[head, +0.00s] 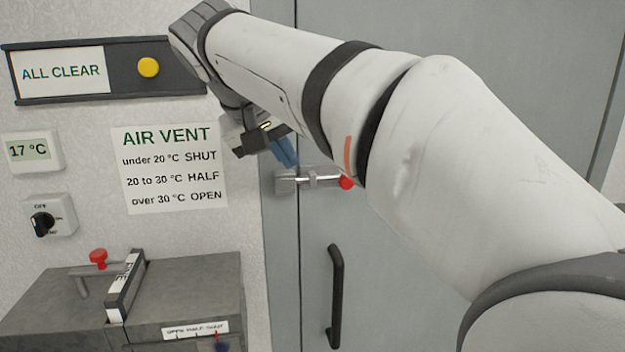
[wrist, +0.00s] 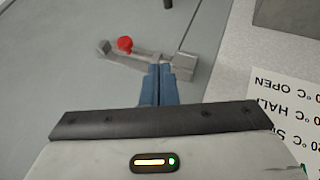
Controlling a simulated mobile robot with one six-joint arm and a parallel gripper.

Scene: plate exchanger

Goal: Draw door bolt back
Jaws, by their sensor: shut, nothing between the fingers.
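The door bolt (head: 318,178) is a metal rod with a red knob (head: 347,183), on the grey door (head: 420,130). Its left end reaches a metal block (head: 285,183) on the frame, across the door's edge line. In the wrist view, turned about, the bolt (wrist: 148,56) shows the red knob (wrist: 125,44) at left and the block (wrist: 186,66) at right. My gripper (head: 288,163) has blue fingers, shut and empty, just above the block in the head view. In the wrist view the fingertips (wrist: 161,68) overlap the rod near the block; I cannot tell if they touch.
A black door handle (head: 335,295) stands below the bolt. Left on the wall are an ALL CLEAR panel (head: 62,72) with a yellow button, an air vent notice (head: 172,170), a thermometer (head: 30,150) and a rotary switch (head: 45,220). A grey box (head: 190,285) juts out below.

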